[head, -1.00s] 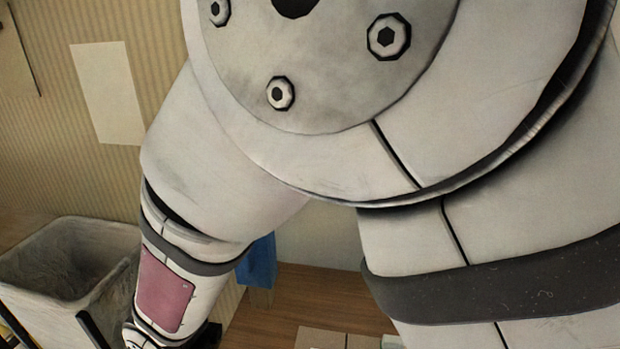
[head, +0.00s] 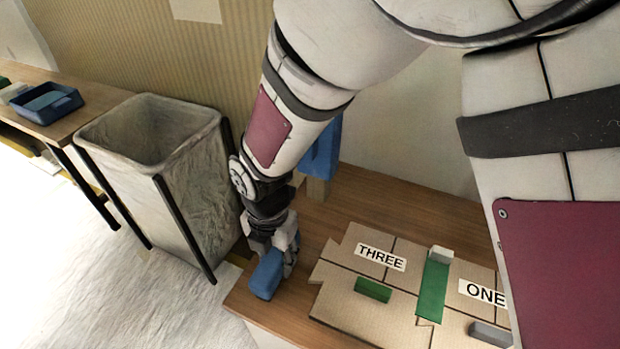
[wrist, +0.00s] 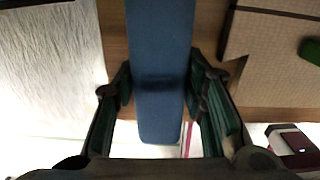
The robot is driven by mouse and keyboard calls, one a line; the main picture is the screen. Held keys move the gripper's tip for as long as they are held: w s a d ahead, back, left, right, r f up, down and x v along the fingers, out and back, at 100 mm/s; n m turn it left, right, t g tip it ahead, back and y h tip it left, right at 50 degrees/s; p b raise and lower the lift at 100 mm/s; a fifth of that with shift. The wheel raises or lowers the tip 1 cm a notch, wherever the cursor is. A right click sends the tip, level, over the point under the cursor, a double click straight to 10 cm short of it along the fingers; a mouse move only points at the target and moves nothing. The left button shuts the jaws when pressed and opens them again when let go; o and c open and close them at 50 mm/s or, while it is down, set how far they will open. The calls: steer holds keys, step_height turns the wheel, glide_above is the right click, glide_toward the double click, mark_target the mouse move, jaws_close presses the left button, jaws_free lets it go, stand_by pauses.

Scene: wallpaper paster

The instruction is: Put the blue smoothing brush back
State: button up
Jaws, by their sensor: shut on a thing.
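The blue smoothing brush (head: 265,274) is a plain blue block-like piece at the left edge of the wooden table (head: 290,222). My gripper (head: 273,250) is shut on it, pointing down. In the wrist view the brush (wrist: 160,45) runs lengthwise between the two fingers (wrist: 160,92). Whether it touches the tabletop I cannot tell.
A tan board (head: 338,299) labelled THREE and ONE lies right of my gripper, with green pieces (head: 373,290) and a grey piece (head: 490,334) on it. Another blue object (head: 322,150) stands behind. A grey bin (head: 150,135) and a side table with a blue tray (head: 68,105) are left.

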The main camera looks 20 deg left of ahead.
mark_target(278, 253)
steer(key=shift+f, duration=0.1)
steer(key=o, duration=1.2)
steer(key=shift+f, duration=0.1)
steer(key=r+p, duration=0.2)
steer(key=r, duration=0.5)
steer(key=r+p, duration=0.3)
steer(key=r, duration=0.4)
steer(key=shift+w+d+p, duration=0.1)
steer(key=shift+d+p, duration=0.1)
steer(key=shift+p, duration=0.15)
